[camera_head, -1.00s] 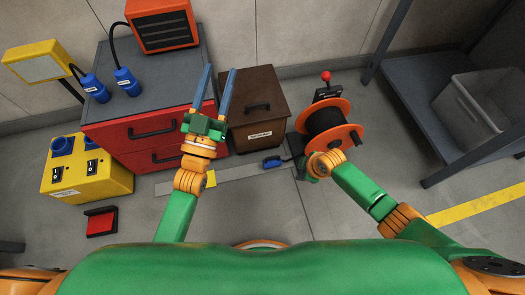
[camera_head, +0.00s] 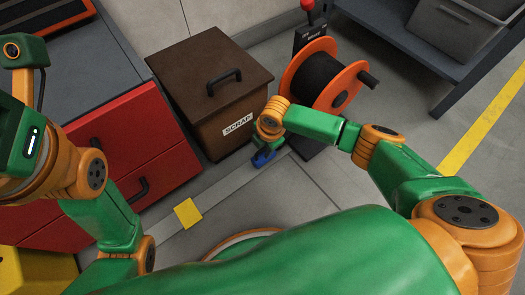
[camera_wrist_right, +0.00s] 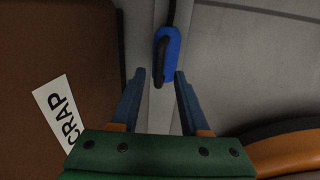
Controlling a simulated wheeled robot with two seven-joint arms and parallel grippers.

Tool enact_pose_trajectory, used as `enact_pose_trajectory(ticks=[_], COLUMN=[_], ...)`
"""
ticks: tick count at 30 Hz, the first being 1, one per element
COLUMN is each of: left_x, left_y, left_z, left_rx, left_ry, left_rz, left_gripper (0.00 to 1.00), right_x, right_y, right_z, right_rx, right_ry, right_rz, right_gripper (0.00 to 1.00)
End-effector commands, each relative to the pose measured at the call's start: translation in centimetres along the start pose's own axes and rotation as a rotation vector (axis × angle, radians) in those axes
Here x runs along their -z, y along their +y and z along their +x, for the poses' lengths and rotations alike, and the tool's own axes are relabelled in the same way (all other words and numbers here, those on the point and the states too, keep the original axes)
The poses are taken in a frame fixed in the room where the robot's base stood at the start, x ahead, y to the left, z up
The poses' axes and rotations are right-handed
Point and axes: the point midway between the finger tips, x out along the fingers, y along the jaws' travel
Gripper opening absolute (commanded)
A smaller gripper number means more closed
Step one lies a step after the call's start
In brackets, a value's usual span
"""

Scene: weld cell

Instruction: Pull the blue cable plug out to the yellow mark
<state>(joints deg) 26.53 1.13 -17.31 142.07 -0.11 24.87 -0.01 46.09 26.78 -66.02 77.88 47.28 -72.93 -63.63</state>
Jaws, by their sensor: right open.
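The blue cable plug (camera_wrist_right: 168,52) shows in the right wrist view, with a dark loop or handle on its left side. It lies on a pale strip on the floor. My right gripper (camera_wrist_right: 160,74) is open, its two fingertips just short of the plug, one to each side of its line; nothing is between them. In the head view my right wrist covers most of that gripper, and a bit of blue (camera_head: 263,157) shows below it. The yellow mark (camera_head: 187,213) is a square on the strip, to the lower left. My left arm shows at the left, but its gripper is not visible.
A brown scrap box (camera_head: 205,85) stands behind the strip, close to my right gripper. An orange reel with black cable (camera_head: 325,80) stands to the right. Red drawers (camera_head: 135,150) are at the left, a dark shelf (camera_head: 400,45) at the right. Floor in front is clear.

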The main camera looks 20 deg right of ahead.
Motion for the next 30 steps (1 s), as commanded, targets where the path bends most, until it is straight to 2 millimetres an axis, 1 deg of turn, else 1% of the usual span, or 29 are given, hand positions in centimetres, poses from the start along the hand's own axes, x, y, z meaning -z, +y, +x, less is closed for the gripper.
enact_pose_trajectory(ticks=[1,8,9,11,12,13,14,30], left_x=[0.22,0.22,0.21,0.21,0.21,0.21,0.21,0.23], left_y=[0.09,0.09,0.09,0.09,0.09,0.09,0.09,0.10], left_z=[-0.14,0.15,0.15,0.14,0.14,0.14,0.13,0.13], left_rx=[-0.002,-0.004,-0.004,-0.004,-0.004,-0.004,-0.004,-0.003], left_ry=[0.008,0.010,0.010,0.009,0.009,0.009,0.009,0.010], left_rz=[0.001,0.001,0.001,0.001,0.001,0.001,0.001,0.001], left_gripper=[0.50,0.50,0.50,0.50,0.50,0.50,0.50,0.50], right_x=[0.01,0.01,0.01,0.01,0.01,0.01,0.01,0.01], right_y=[-0.02,0.05,0.05,0.05,0.05,0.05,0.04,-0.01], right_z=[0.41,0.26,0.26,0.26,0.26,0.26,0.26,0.29], right_rx=[0.000,-0.001,-0.001,-0.001,-0.001,-0.001,-0.001,0.001], right_ry=[0.000,0.000,0.000,0.000,0.000,0.000,0.000,0.000], right_rz=[0.000,0.001,0.001,0.001,0.001,0.001,0.001,0.001], right_gripper=[0.45,0.45,0.39,0.23,0.12,0.04,0.00,0.00])
